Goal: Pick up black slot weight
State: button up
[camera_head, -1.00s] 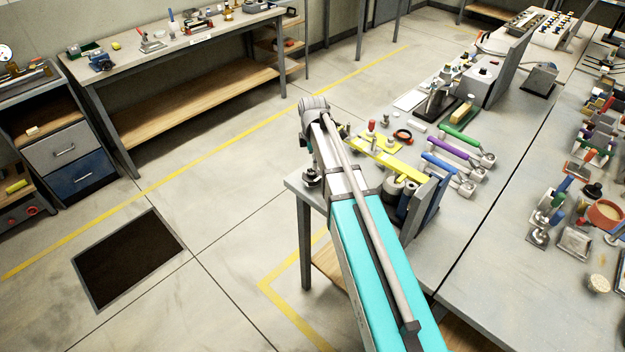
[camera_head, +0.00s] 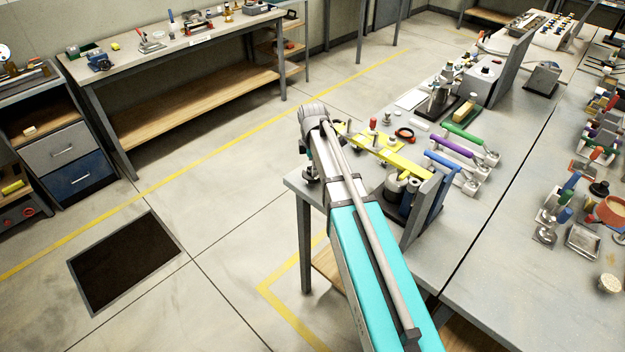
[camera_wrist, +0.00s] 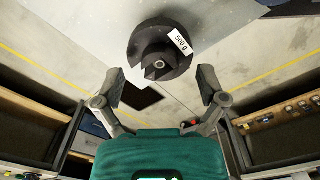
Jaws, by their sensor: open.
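The black slot weight (camera_wrist: 150,62) shows in the wrist view at the top centre. It is a dark round disc with a slot, a small light centre and a white label reading 500 g. It is near an edge of the grey table (camera_wrist: 88,22). My gripper (camera_wrist: 162,83) is open and empty, with its two fingertips apart on either side, just below the weight in the picture. The weight is not between the fingertips. In the head view my arm covers most of the area at the table's near left corner, and I cannot make out the weight there.
In the head view, a yellow bar (camera_head: 402,161), a grey upright plate (camera_head: 422,212) and blue, purple (camera_head: 452,146) and green (camera_head: 463,132) handled tools crowd the table right of my arm. Open floor (camera_head: 230,225) lies to the left.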

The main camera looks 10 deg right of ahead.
jog(key=shift+f+b, duration=0.45)
jog(key=shift+f, duration=0.25)
grip_shut()
dwell(0.4)
